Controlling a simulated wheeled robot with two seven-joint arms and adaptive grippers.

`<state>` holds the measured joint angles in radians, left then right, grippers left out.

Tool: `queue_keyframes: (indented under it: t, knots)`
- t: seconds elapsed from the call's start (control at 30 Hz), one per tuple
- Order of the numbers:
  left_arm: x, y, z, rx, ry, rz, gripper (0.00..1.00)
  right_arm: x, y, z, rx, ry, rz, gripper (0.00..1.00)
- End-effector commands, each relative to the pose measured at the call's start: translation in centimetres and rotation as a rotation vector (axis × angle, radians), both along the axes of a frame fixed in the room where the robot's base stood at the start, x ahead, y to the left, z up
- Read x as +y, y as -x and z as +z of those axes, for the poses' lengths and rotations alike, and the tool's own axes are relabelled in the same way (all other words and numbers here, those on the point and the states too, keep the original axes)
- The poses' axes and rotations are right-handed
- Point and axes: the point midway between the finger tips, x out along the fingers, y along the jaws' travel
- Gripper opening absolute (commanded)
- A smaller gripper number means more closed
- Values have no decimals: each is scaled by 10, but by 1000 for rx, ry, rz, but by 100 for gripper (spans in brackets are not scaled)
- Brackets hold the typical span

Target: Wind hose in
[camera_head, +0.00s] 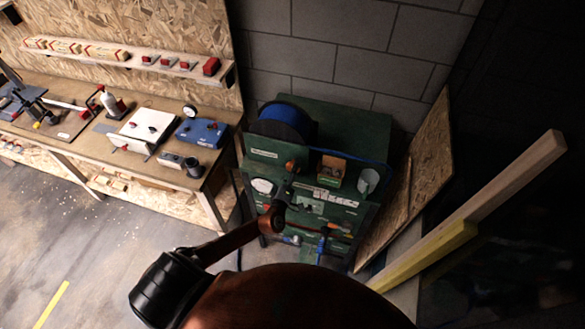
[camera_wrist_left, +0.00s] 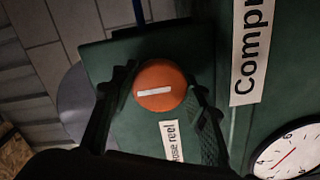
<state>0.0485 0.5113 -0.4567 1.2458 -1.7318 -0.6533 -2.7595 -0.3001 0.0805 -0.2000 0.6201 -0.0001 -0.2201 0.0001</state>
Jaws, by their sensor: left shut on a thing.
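The hose reel (camera_head: 285,122), wound with blue hose, sits at the back left of a green cabinet (camera_head: 345,118). Blue hose (camera_head: 358,158) also runs along the cabinet top toward the right. An orange knob (camera_head: 290,165) is on the green panel in front of the reel. In the left wrist view the round orange knob (camera_wrist_left: 161,85) has a white bar and sits beside a partly hidden label (camera_wrist_left: 172,142) ending in "reel". My left gripper (camera_wrist_left: 160,92) has its fingers on both sides of the knob, shut on it. My right gripper is not in view.
A small box (camera_head: 331,170) and a pale green mug (camera_head: 368,181) stand on the cabinet. A round gauge (camera_head: 262,186) is on its front. A workbench (camera_head: 60,95) with tools stands at the left. Wooden beams (camera_head: 500,185) lean at the right. Floor at the lower left is open.

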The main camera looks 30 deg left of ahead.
Motion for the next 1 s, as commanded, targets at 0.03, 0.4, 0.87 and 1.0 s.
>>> queue_keyframes:
  t: [0.03,0.4,0.87,1.0]
  knots:
    - [1,1,-1,4,-7,2,17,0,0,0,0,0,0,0]
    - [2,1,-1,6,-16,3,17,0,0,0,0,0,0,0]
    - [0,0,0,4,-16,0,60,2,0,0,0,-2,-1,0]
    - [0,0,0,4,-16,0,60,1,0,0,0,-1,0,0]
